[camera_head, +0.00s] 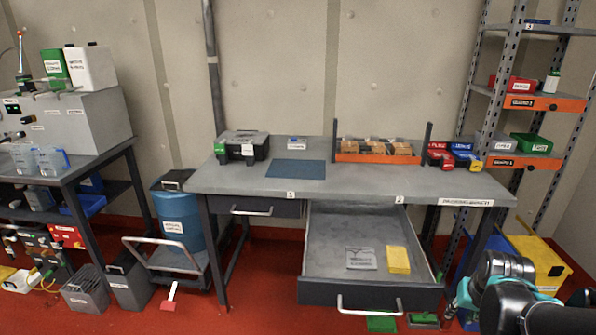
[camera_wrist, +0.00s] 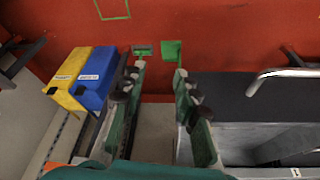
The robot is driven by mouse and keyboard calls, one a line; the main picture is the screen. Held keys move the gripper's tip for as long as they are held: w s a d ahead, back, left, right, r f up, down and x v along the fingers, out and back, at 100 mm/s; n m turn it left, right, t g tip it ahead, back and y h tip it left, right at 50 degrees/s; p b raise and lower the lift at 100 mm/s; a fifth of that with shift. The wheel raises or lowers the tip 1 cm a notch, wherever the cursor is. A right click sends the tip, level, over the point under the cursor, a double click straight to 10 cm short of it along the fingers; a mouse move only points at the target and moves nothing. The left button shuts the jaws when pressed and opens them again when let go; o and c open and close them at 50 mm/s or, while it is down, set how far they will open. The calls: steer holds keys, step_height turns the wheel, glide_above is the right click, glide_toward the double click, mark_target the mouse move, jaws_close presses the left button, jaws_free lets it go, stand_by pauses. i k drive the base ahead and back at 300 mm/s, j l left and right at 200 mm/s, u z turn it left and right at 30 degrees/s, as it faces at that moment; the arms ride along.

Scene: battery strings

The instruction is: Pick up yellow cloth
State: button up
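The yellow cloth (camera_head: 398,260) lies flat in the open drawer (camera_head: 335,225) under the workbench, on the right side of the drawer floor. A grey labelled cloth or pad (camera_head: 361,258) lies just left of it. My arm is at the lower right of the head view, to the right of the drawer. My gripper (camera_wrist: 160,70) shows in the wrist view with its two fingers apart and nothing between them. The drawer front (camera_wrist: 235,95) is right of the fingers there. The yellow cloth is not visible in the wrist view.
The workbench top (camera_head: 350,190) is above the drawer's back. The drawer handle (camera_head: 382,306) sticks out in front. A yellow bin (camera_wrist: 78,65) and a blue bin (camera_wrist: 97,78) stand left of the fingers. A shelving rack (camera_head: 500,90) stands at the right.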

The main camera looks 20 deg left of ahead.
mark_target(397, 261)
steer(key=j+z, duration=0.7)
steer(key=j, duration=0.2)
steer(key=k+j+z, duration=0.25)
steer(key=j, duration=0.15)
steer(key=j+z, duration=0.25)
steer(key=j, duration=0.2)
steer(key=k, duration=0.05)
